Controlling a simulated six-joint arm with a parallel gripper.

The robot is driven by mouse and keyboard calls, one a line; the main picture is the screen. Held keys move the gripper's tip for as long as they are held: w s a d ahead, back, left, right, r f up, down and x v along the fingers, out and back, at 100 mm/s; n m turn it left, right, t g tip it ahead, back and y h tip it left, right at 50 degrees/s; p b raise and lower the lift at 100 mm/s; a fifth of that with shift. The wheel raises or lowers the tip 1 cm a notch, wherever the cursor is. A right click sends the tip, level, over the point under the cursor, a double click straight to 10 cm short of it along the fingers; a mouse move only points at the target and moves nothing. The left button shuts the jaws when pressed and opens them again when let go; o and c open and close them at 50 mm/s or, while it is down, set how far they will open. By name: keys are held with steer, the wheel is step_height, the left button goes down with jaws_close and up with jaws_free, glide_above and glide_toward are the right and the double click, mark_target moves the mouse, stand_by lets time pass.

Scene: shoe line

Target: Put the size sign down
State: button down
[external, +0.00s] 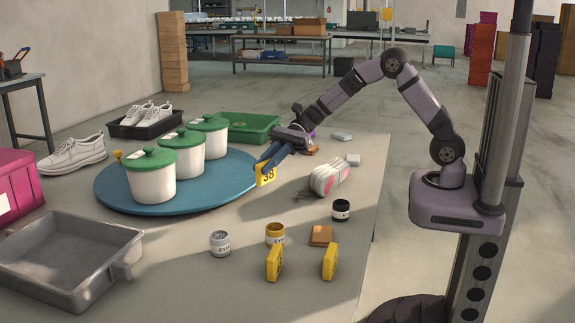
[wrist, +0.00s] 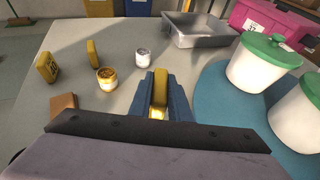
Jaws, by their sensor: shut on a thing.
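The yellow size sign (external: 266,176), marked 38, is held in my gripper (external: 268,162) above the table, near the right edge of the blue round turntable. In the wrist view the sign (wrist: 159,90) shows edge-on between the two blue fingers of my gripper (wrist: 160,98), which are shut on it. Two other yellow signs (external: 274,263) (external: 330,261) stand upright at the front of the table; they also show in the wrist view (wrist: 47,67) (wrist: 93,53).
The blue turntable (external: 232,190) carries three white pots with green lids (external: 152,180). A grey tray (external: 70,250) lies front left. Small jars (external: 220,243) (external: 275,234) (external: 341,210), an orange block (external: 321,236) and a white-and-pink item (external: 329,179) lie nearby. Bare table shows between the turntable and jars.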

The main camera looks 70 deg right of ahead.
steer(key=shift+f+b, duration=0.6)
steer(key=shift+f, duration=4.1)
steer(key=shift+f, duration=0.2)
steer(key=c, duration=1.6)
jaws_free()
steer(key=shift+c, duration=0.2)
steer(key=shift+r, duration=0.15)
steer(key=shift+r, duration=0.15)
steer(key=v, duration=1.2)
steer(key=shift+p, duration=0.35)
